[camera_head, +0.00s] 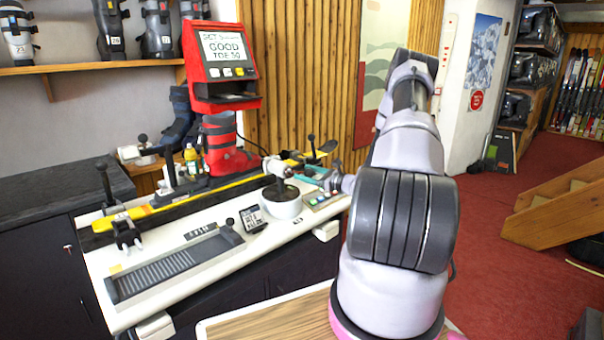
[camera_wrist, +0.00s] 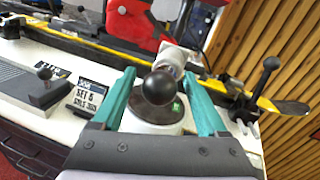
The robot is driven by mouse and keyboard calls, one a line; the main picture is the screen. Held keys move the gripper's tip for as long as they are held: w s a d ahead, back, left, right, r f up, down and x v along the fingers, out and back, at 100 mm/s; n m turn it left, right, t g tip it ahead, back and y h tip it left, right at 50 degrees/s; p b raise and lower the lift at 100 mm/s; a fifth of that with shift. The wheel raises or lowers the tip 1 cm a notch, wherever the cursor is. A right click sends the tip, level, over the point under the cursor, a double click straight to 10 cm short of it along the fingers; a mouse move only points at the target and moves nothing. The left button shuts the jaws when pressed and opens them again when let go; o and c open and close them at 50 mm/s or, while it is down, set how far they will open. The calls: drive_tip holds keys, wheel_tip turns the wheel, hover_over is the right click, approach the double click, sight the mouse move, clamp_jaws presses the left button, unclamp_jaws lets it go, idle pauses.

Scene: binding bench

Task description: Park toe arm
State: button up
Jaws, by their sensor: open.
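The toe arm appears to be the grey lever with a round black knob (camera_wrist: 158,87) that rises from a dark disc on a white round pedestal (camera_head: 282,208). In the head view its light grey end (camera_head: 275,167) stands above the disc. My gripper (camera_wrist: 165,80) is open, with teal fingers on either side of the knob in the wrist view. I cannot tell whether the fingers touch the knob. In the head view my gripper (camera_head: 308,172) reaches in from the right, close to the pedestal, partly hidden by my arm.
A ski with a yellow edge (camera_head: 240,185) lies along the white bench (camera_head: 140,303). A red machine (camera_head: 218,65) behind has a screen reading "GOOD". A small dark sign (camera_head: 252,219) stands left of the pedestal, near a ribbed grey tray (camera_head: 170,268). Black-knobbed clamps (camera_head: 106,185) stand along the ski.

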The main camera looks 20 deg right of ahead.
drive_tip(key=shift+x, duration=1.05)
clamp_jaws()
idle(0.7)
